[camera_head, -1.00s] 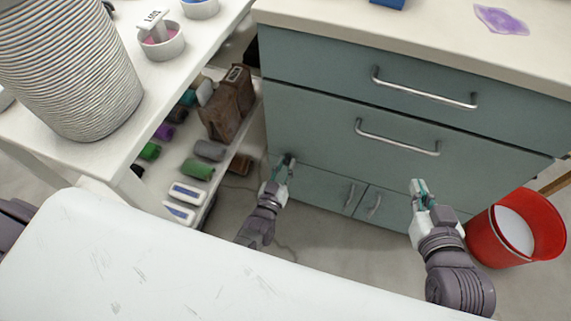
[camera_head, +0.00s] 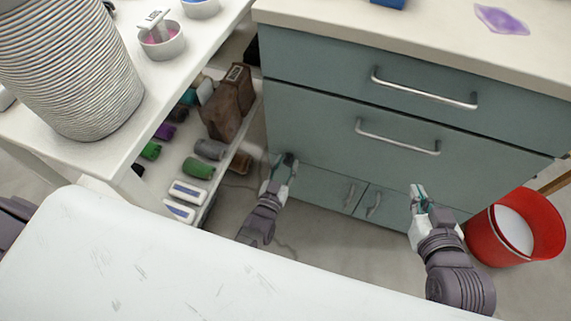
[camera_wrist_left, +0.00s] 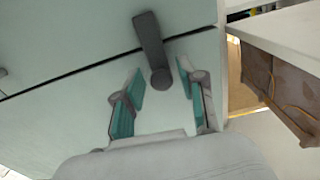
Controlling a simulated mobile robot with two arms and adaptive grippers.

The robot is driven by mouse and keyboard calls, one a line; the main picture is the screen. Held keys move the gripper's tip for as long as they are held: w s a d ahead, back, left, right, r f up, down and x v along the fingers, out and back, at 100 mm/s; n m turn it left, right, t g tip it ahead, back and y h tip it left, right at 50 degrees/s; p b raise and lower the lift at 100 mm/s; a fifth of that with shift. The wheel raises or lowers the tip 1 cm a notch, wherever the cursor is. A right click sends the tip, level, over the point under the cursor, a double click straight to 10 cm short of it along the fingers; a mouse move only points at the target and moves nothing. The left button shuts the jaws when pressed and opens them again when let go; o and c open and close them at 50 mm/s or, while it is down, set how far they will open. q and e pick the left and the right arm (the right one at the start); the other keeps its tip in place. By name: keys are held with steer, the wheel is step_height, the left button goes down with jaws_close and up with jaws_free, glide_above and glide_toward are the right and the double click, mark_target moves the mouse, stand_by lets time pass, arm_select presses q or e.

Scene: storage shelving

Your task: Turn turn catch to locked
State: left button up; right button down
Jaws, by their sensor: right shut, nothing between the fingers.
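The turn catch (camera_wrist_left: 150,45) is a dark grey bar in the left wrist view. It crosses the dark seam between two pale green cabinet fronts, and its rounded lower end lies on the lower one. My left gripper (camera_wrist_left: 163,80) is open, with one teal-padded finger on each side of that rounded end and visible gaps. In the head view, my left gripper (camera_head: 284,163) is low at the cabinet's left side, and the catch is a small dark spot at its fingertips. My right gripper (camera_head: 418,190) is shut and empty in front of the lower right door.
The blue-green cabinet (camera_head: 330,110) has two drawers with bar handles above small lower doors (camera_head: 374,203). A shelf unit (camera_head: 105,150) with coloured rolls and a brown box (camera_head: 228,103) stands at left. A red bin (camera_head: 540,225) stands at right. A white surface (camera_head: 150,270) fills the foreground.

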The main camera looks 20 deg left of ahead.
arm_select(q)
steer(key=shift+s, duration=0.15)
steer(key=s, duration=1.1)
steer(key=shift+s+a, duration=0.25)
steer(key=shift+s, duration=0.1)
